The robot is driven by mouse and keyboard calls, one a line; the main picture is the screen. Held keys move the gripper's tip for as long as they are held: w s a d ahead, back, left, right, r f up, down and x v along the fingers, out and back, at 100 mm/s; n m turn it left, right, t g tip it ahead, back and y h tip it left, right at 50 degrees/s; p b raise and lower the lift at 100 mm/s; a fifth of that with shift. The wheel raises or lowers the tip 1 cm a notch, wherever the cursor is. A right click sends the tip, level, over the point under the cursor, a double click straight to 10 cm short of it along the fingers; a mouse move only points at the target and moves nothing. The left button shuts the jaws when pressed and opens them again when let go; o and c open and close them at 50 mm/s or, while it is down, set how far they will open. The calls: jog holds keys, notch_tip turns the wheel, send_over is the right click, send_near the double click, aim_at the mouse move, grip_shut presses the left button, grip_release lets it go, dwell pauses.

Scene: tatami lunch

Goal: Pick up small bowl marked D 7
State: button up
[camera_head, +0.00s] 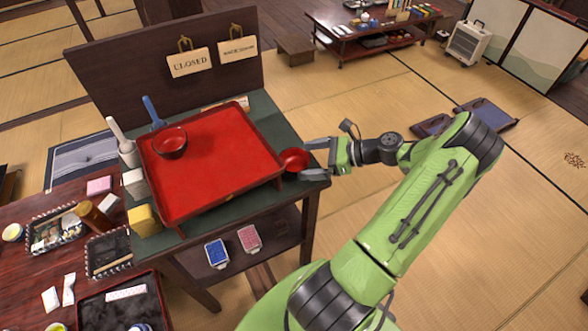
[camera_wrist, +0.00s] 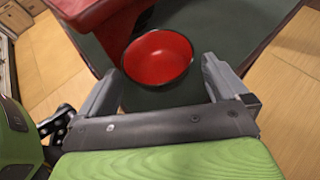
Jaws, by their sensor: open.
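A small red bowl with a dark outside (camera_head: 294,159) stands on the green-topped stand at the right edge of the red tray. It also shows in the wrist view (camera_wrist: 157,57), upright and empty. My gripper (camera_head: 309,160) is open at the bowl's right side in the head view. In the wrist view my gripper (camera_wrist: 160,76) has its fingers apart, one on each side of the bowl's near part, with nothing gripped. A second, dark-rimmed red bowl (camera_head: 170,143) stands on the tray. I can read no D 7 mark on either bowl.
The raised red tray (camera_head: 215,178) stands close left of the near bowl; its corner also shows in the wrist view (camera_wrist: 100,12). The green stand top (camera_head: 282,128) is narrow around the bowl. A dark board with hanging signs (camera_head: 190,62) rises behind. Open tatami lies right.

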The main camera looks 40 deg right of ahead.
aim_at(295, 167)
jog(key=b+x, duration=0.2)
jog(key=x, duration=0.3)
jog(key=shift+a, duration=0.1)
jog(key=shift+s, duration=0.1)
jog(key=c, duration=0.7)
jog(key=shift+r, duration=0.15)
